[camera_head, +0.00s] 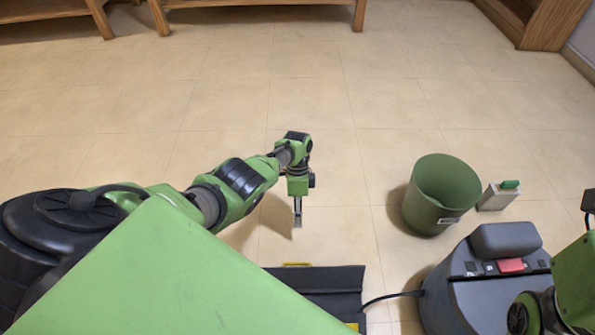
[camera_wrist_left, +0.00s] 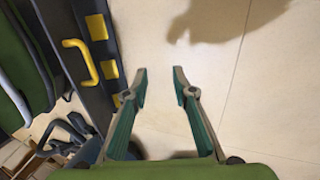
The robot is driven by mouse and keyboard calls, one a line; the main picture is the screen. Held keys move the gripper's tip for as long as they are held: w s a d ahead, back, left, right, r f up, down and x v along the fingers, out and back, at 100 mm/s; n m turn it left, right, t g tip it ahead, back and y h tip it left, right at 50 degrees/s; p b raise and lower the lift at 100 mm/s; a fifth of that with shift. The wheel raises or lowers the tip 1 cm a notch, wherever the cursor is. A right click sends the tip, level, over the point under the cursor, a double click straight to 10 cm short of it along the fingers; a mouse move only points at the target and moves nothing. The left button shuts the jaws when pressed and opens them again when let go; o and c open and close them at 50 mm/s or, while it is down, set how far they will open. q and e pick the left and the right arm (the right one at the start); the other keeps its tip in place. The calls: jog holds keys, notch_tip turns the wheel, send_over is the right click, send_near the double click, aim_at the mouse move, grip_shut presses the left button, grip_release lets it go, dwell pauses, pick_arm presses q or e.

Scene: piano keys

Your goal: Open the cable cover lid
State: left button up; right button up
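The cable cover is a dark flat panel (camera_head: 335,282) on the floor at the bottom centre of the head view, partly hidden behind my green body. A yellow handle (camera_head: 297,265) shows at its far edge. In the left wrist view the dark panel (camera_wrist_left: 92,58) stands at the left, with the yellow handle (camera_wrist_left: 86,62) and several yellow patches on it. My left gripper (camera_head: 297,222) points down beyond the handle, apart from it. In the left wrist view its fingers (camera_wrist_left: 160,80) are open with nothing between them, to the right of the handle. My right arm shows at the lower right; its fingers are out of sight.
A green bin (camera_head: 438,200) stands on the tiled floor at the right, beside a small light box with a green top (camera_head: 498,195). A grey machine with a red button (camera_head: 485,275) is at the lower right, with a black cable (camera_head: 385,296). Floor beyond the left gripper is clear.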

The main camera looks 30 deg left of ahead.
pick_arm(q)
jog(key=v, duration=0.8)
dwell(0.5)
jog(key=shift+a, duration=0.1)
